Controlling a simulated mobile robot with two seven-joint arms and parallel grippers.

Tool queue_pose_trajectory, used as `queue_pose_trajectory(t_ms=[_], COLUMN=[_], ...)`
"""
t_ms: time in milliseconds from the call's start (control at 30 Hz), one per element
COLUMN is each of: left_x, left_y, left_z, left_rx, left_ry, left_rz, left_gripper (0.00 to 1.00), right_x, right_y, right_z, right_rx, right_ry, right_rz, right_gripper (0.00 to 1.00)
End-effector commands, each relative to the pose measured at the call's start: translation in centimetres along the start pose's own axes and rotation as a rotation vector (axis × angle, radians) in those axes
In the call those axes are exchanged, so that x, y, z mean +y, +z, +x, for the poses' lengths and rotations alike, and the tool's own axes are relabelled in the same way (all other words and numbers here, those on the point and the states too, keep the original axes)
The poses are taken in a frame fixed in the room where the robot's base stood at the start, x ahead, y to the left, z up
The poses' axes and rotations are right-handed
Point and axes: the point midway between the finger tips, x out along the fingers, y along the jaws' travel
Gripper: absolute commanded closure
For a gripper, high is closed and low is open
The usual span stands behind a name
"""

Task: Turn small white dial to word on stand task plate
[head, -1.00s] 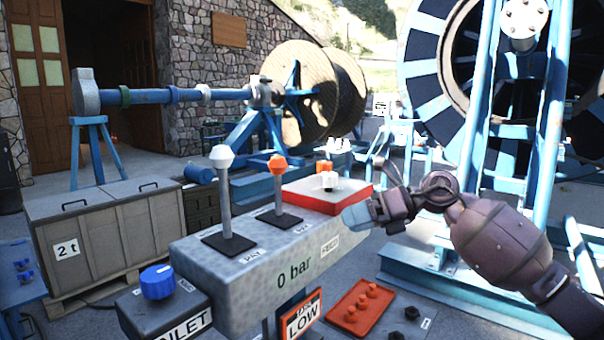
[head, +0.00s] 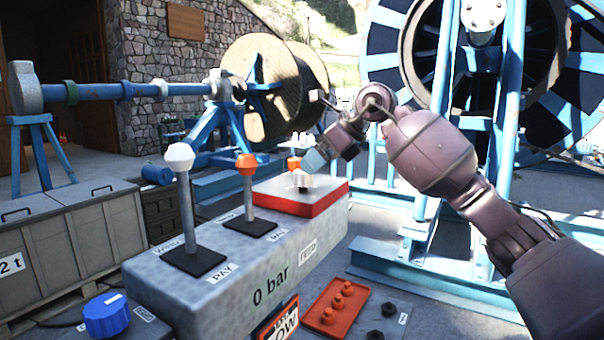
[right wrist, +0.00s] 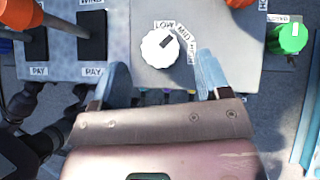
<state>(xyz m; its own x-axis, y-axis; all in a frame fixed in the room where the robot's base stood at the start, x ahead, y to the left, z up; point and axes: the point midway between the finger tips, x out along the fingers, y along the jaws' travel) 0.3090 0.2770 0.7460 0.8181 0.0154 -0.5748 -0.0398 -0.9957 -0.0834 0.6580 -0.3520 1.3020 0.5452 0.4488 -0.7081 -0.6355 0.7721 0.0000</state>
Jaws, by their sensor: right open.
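The small white dial (head: 301,181) sits on the grey top of a red-sided box (head: 330,196) at the console's far end. In the right wrist view the dial (right wrist: 157,52) has a dark pointer mark aimed up and right, roughly at the word MID, with LOW beside it; a third label is hard to read. The orange-framed task plate (head: 284,324) hangs low on the stand and reads LOW. My right gripper (head: 314,160) is open just above the dial; its blue fingers (right wrist: 163,72) stand apart, below and either side of the dial in the wrist view. My left gripper is out of view.
Two levers, white-topped (head: 180,158) and orange-topped (head: 247,165), rise left of the dial. An orange knob (head: 294,163) is right behind it. A green knob (right wrist: 289,38) lies to the right. A blue knob (head: 106,315) is at front left.

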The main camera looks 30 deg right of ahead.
Motion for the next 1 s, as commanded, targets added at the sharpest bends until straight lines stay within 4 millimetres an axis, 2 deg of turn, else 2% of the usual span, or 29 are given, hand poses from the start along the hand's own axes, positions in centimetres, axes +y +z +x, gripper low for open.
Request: queue_pose_trajectory(t_ms=[100,300,733,1000], left_x=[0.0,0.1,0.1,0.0], left_y=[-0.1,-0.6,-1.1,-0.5], left_z=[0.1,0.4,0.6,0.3], left_rx=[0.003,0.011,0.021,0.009], left_ry=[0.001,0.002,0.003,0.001], left_rz=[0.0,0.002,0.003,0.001], left_gripper=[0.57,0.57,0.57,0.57], right_x=[0.1,0.0,0.0,0.0], right_y=[0.0,0.0,0.0,0.0], right_z=[2.0,4.1,4.8,4.8], right_rx=[-0.001,0.0,-0.001,-0.001], right_ry=[0.004,0.001,0.0,0.0], right_rz=[0.001,0.001,0.0,0.0], right_gripper=[0.3,0.3,0.3,0.71])
